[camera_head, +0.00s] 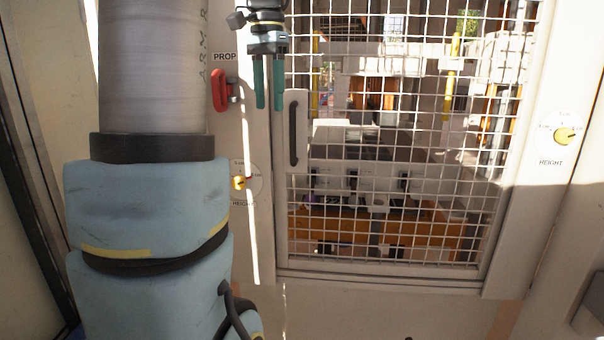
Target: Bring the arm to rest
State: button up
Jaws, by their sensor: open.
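My gripper (268,105) hangs at the top centre of the view with its two teal fingers pointing down. The fingers are apart with nothing between them. My arm's blue-padded links fill the left side of the view.
The white mesh door (385,274) looks shut in its frame; machinery shows behind it. Below the door is a plain pale panel.

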jog(key=s+f+n, duration=0.3)
jog(key=s+f, duration=0.4)
jog(key=f, duration=0.6)
jog(key=s+f+n+t, duration=0.1)
jog(key=s+f+n, duration=0.2)
jog(key=f, duration=1.1)
jog(key=s, duration=0.3)
jog(key=shift+s+f+n+t, duration=0.25)
jog(key=shift+s+n+t, duration=0.05)
jog(key=shift+s, duration=0.1)
